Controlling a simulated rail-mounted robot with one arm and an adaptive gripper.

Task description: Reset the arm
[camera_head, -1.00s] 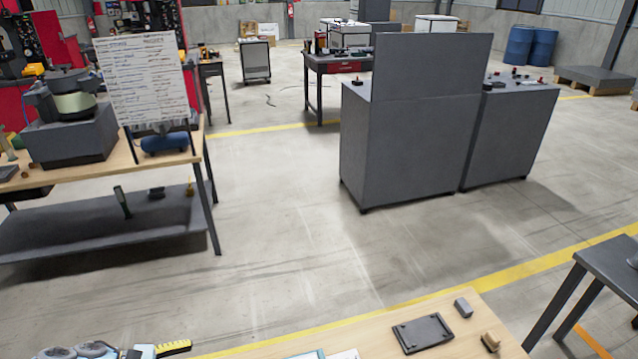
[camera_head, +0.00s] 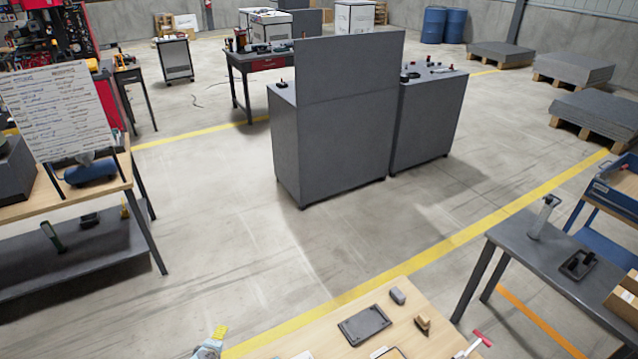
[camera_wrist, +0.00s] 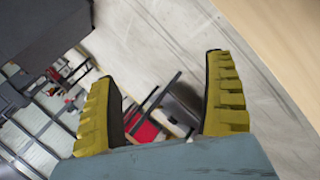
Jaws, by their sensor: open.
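My gripper (camera_wrist: 165,110) shows in the wrist view with its two yellow ribbed fingers spread wide apart. It is open, with nothing between the fingertips. Past the fingers the view is tilted and shows the concrete floor and distant furniture. In the head view only a small part of my gripper (camera_head: 212,342), a yellow finger and some light-coloured body, shows at the bottom edge, left of the wooden table. The rest of the arm is out of view.
A wooden table (camera_head: 330,345) at the bottom holds a dark tray (camera_head: 364,325) and small blocks. Grey cabinets (camera_head: 340,140) stand mid-floor. A grey table (camera_head: 530,250) is at right, a workbench (camera_head: 95,190) at left. Open floor (camera_head: 230,230) lies between.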

